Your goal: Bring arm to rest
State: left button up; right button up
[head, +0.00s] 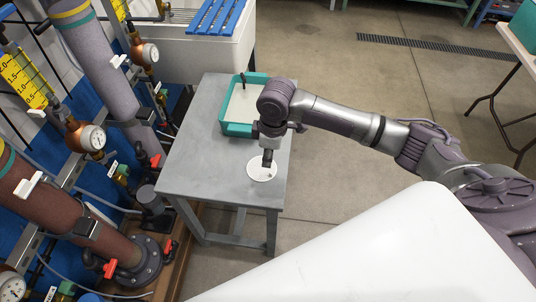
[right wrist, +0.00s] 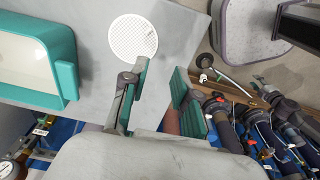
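My right arm reaches in from the right in the head view, and its gripper (head: 267,160) hangs above the grey table near a white round disc (head: 258,173). In the right wrist view the two fingers of my right gripper (right wrist: 159,74) stand apart with nothing between them. The white disc (right wrist: 133,38) shows there as a perforated plate lying flat on the table, just beyond the fingertips and apart from them. My left arm and gripper do not show in either view.
A teal tray (head: 226,128) with a pale inside and a dark handle-like item stands on the grey table (head: 200,175) behind the gripper. Pipes with gauges and valves (head: 92,138) line the left side. A white sink (head: 225,50) stands behind. Open floor (head: 330,130) lies right of the table.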

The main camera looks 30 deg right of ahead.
jog(key=s+a+f+m+t+y, duration=0.2)
jog(key=s+a+f, duration=0.1)
jog(key=s+a, duration=0.7)
jog(key=s+d+m+h, duration=0.3)
jog(key=s+d+m, duration=0.4)
jog(key=s+d, duration=0.35)
notch_tip(320, 180, down, 26)
jog(key=s+f, duration=0.1)
jog(key=s, duration=0.2)
jog(key=s+d+f+g, duration=0.1)
jog(key=s+d+f, duration=0.1)
jog(key=s+f, duration=1.2)
jog(key=shift+s+f+g, duration=0.2)
jog(key=shift+s+g, duration=0.1)
jog(key=shift+s, duration=0.65)
